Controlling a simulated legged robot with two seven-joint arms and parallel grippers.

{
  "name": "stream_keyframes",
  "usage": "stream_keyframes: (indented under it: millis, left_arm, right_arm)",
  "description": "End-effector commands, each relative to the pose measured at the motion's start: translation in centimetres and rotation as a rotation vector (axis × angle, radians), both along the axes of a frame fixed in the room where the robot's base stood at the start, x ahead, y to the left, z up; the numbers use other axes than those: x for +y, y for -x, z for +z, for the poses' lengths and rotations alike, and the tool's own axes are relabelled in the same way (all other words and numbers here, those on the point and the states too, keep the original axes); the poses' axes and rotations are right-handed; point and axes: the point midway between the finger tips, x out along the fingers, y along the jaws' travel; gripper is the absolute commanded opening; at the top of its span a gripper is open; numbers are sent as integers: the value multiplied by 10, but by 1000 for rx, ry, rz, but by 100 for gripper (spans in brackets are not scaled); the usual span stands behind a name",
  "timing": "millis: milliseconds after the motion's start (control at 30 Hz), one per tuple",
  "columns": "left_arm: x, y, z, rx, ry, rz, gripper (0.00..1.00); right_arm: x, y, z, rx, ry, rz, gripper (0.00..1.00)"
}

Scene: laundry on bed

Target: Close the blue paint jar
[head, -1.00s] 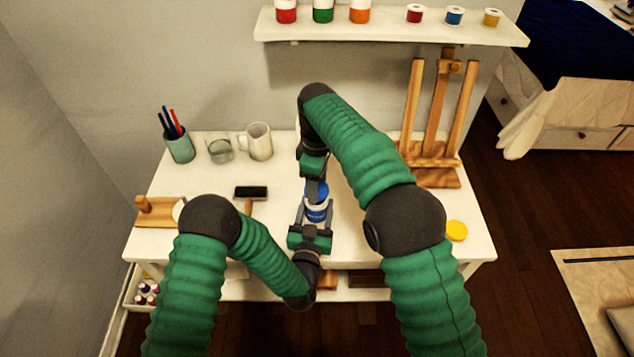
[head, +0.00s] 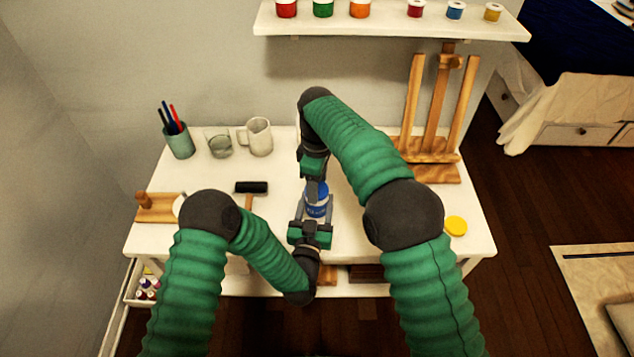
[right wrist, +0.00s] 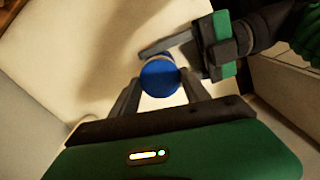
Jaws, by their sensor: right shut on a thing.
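The blue paint jar (head: 316,210) is on the white desk in the head view. Its blue lid (head: 318,188) is at the jar's mouth; I cannot tell whether it is fully seated. My right gripper (head: 317,184) reaches down from behind and is shut on the lid. The right wrist view shows the round blue lid (right wrist: 160,77) between its two fingers. My left gripper (head: 317,209) comes from the front, with fingers on both sides of the jar; I cannot tell whether they press on it. It also shows in the right wrist view (right wrist: 175,55), partly hidden.
A pen cup (head: 179,142), a glass (head: 219,145) and a mug (head: 259,138) stand behind. An easel (head: 432,130) and a yellow lid (head: 456,226) are at right.

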Motion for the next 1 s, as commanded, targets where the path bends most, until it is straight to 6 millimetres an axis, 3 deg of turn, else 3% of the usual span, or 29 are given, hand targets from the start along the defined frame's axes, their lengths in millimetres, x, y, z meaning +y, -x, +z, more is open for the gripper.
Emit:
stream_keyframes:
  millis: [567,667,767,1000]
  left_arm:
    - [0,0,0,0,0,0,0]
    - [0,0,0,0,0,0,0]
    - [0,0,0,0,0,0,0]
    - [0,0,0,0,0,0,0]
  right_arm:
    - [0,0,-9,0,0,-39,17]
    - [0,0,-9,0,1,-201,17]
    - [1,1,-9,-1,1,-491,17]
    - [3,0,-10,-2,1,-1319,17]
